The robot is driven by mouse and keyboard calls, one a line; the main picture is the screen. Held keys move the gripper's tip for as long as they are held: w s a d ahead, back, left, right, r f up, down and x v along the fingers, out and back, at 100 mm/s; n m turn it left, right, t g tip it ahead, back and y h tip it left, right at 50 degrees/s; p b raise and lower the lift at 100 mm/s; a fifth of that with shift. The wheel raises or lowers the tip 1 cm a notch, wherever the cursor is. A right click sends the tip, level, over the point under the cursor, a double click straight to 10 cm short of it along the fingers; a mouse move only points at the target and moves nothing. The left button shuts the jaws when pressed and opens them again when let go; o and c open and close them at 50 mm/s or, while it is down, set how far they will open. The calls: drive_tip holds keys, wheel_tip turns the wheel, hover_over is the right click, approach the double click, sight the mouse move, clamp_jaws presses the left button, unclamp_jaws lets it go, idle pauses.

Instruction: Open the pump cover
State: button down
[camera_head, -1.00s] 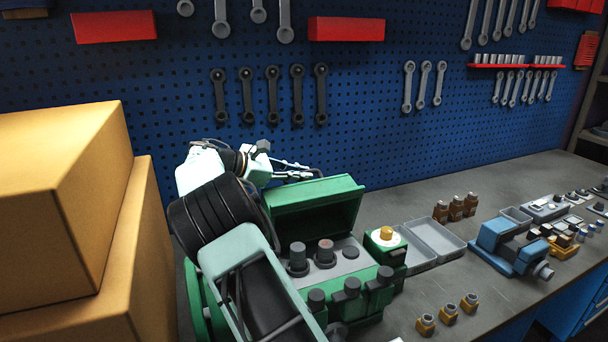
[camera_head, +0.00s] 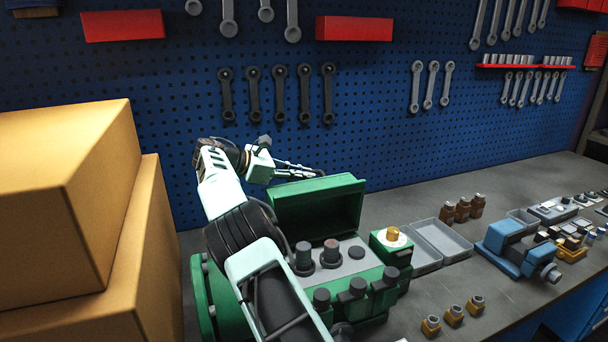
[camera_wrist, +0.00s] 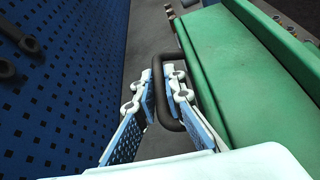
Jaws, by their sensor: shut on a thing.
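The pump cover (camera_head: 316,208) is a green box-shaped lid. It stands tilted up at the back of the green pump (camera_head: 372,302), whose grey top with dark round fittings is exposed. My gripper (camera_head: 304,170) is behind the cover's upper edge in the head view. In the wrist view the cover's green outer face (camera_wrist: 255,85) fills the right side, with a black bar handle (camera_wrist: 186,120) on it. My gripper (camera_wrist: 161,88) is shut on this handle, its fingers on either side of the bar. The cover's hinge is hidden.
Cardboard boxes (camera_head: 66,205) stand close on the left. A blue pegboard (camera_head: 385,125) with wrenches rises behind my gripper. Grey trays (camera_head: 440,240), brown bottles (camera_head: 462,209) and a blue vise-like device (camera_head: 507,250) sit to the right on the bench.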

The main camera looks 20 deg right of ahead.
drive_tip(key=shift+f, duration=0.15)
drive_tip(key=c, duration=2.3)
unclamp_jaws()
drive_tip(key=shift+a, duration=0.15)
drive_tip(key=v, duration=0.7)
drive_tip(key=shift+a, duration=0.15)
